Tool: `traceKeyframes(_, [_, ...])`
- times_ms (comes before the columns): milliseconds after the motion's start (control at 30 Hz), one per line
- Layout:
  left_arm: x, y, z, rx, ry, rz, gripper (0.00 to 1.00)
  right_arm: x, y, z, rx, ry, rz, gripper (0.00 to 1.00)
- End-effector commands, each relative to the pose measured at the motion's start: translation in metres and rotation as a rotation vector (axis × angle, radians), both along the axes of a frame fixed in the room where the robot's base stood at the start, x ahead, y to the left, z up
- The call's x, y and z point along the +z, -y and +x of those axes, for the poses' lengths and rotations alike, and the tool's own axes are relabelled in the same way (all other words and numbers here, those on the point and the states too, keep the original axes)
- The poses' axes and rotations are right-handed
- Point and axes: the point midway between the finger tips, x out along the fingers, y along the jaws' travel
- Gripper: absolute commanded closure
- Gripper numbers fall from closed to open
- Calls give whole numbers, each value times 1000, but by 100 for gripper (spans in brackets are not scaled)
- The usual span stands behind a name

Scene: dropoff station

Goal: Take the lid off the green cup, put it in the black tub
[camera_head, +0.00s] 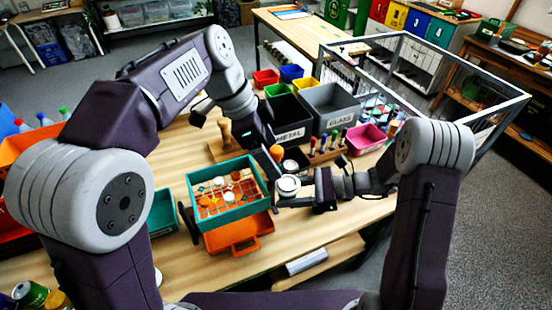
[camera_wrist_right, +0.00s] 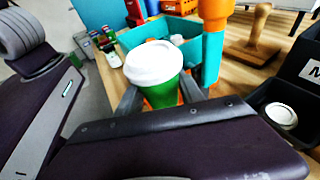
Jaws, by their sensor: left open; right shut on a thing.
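The green cup (camera_wrist_right: 162,92) with its white lid (camera_wrist_right: 153,62) on top is between the fingers of my right gripper (camera_wrist_right: 155,100), which is shut on it. In the head view the white lid (camera_head: 289,184) shows from above, near the teal crate's right corner, with my right gripper (camera_head: 287,194) around the cup. The cup looks upright. My left gripper (camera_head: 268,143) is open and empty, above and a little left of the cup. A small black tub (camera_head: 295,157) stands just behind the cup. In the right wrist view a round white-topped thing (camera_wrist_right: 281,116) sits in the black tub (camera_wrist_right: 258,96).
A teal crate (camera_head: 196,222) sits on an orange tray (camera_head: 240,248) left of the cup. An orange-topped thing (camera_head: 276,152) stands close to my left gripper. Bins marked METAL (camera_head: 289,133) and GLASS (camera_head: 338,121), and a pink bin (camera_head: 367,140), stand behind.

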Motion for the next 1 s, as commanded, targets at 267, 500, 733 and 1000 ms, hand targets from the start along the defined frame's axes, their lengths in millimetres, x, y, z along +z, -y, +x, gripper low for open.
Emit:
traceKeyframes(267, [-59,24,1,-1,-6,3,14,0,0,0,0,0,0,100])
traceKeyframes(500, [-94,38,3,1,-2,2,14,0,0,0,0,0,0,100])
traceKeyframes(733, [-102,41,3,2,-1,2,14,0,0,0,0,0,0,100])
traceKeyframes(1000, [-101,41,3,2,0,2,51,0,0,0,0,0,0,100])
